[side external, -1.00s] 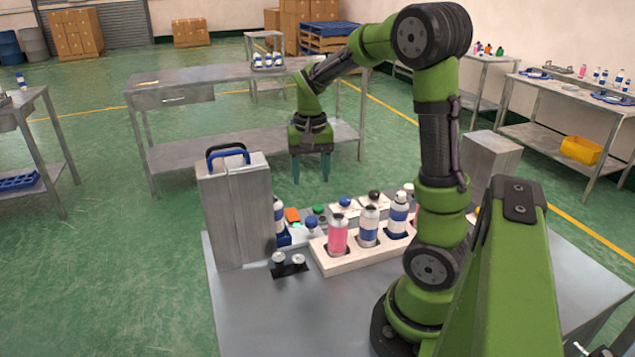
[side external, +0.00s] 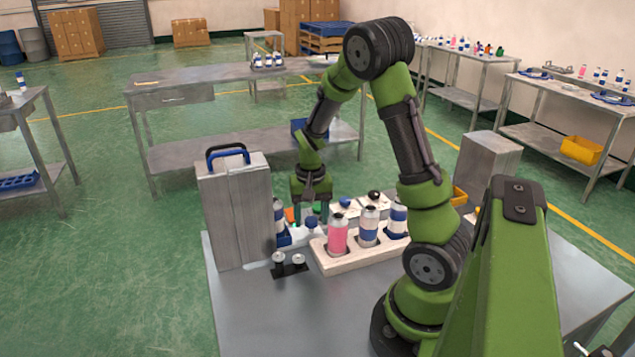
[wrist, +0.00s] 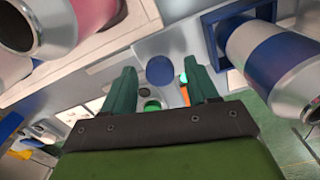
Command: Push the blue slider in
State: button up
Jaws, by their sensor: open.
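A blue rounded knob, which looks like the blue slider (wrist: 160,70), shows between my fingers in the wrist view, on a pale grey block. In the side view, the blue knob (side external: 312,222) is just below my gripper, left of the white bottle rack. My gripper (side external: 312,212) is open and points down, with its teal fingers low over the block. In the wrist view, my gripper (wrist: 160,78) has one finger on each side of the knob. I cannot tell whether either finger touches it.
The white rack (side external: 335,262) holds a pink bottle (side external: 338,236) and blue-white bottles close to my gripper. A tall grey box (side external: 222,215) with black and blue handles stands at left. A black holder (side external: 291,270) with two small metal pieces is in front. The table's front is clear.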

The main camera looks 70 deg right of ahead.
aim_at(296, 235)
grip_shut()
jog(key=shift+w+a, duration=1.45)
jog(key=shift+w, duration=0.1)
jog(key=shift+a, duration=0.1)
jog(key=shift+c, duration=1.4)
grip_release()
jog(key=shift+o, duration=1.4)
jog(key=shift+r, duration=0.1)
